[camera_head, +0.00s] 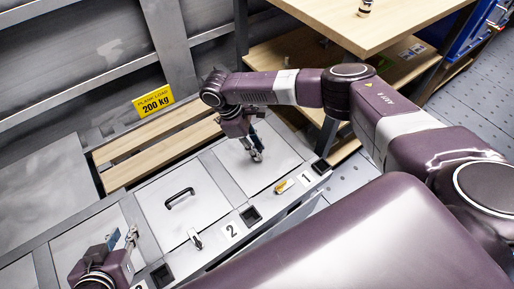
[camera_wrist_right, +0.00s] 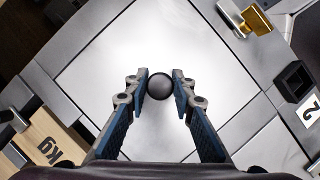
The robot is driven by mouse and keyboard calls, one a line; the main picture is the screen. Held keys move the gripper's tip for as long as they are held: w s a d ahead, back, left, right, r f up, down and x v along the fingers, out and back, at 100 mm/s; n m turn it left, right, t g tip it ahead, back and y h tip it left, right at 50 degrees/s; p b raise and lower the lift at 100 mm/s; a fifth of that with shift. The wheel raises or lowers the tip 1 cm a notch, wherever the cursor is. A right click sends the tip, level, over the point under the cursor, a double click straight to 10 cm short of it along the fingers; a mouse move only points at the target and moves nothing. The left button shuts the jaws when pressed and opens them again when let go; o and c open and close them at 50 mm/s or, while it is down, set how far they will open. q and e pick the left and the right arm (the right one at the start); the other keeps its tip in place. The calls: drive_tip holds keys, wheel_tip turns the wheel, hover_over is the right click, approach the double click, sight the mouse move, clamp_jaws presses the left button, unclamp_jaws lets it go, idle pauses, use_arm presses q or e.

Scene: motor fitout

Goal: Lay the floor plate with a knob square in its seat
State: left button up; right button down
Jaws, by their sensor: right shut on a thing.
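The floor plate (camera_head: 281,160) is a pale silver panel with a round black knob. It lies in the bay by label 1, and its surface fills the middle of the right wrist view (camera_wrist_right: 120,55). My right gripper (camera_head: 256,154) is over it, fingers pointing down. In the right wrist view its two fingers (camera_wrist_right: 160,88) are closed on either side of the black knob (camera_wrist_right: 160,86). I cannot tell whether every plate edge is fully down. My left gripper (camera_head: 122,240) is at the lower left, apart from this plate; its opening is unclear.
A second plate (camera_head: 205,205) with a black bar handle lies in the bay by label 2 (camera_head: 231,231). Latches (camera_head: 284,186) and black square sockets (camera_head: 320,166) line the front rail. Wooden planks (camera_head: 150,158) lie behind. A wooden table (camera_head: 400,22) stands at the upper right.

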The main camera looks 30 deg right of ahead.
drive_tip(key=shift+f, duration=0.15)
idle(1.3)
drive_tip(key=c, duration=1.6)
unclamp_jaws()
drive_tip(key=v, duration=1.2)
drive_tip(key=shift+s, duration=0.1)
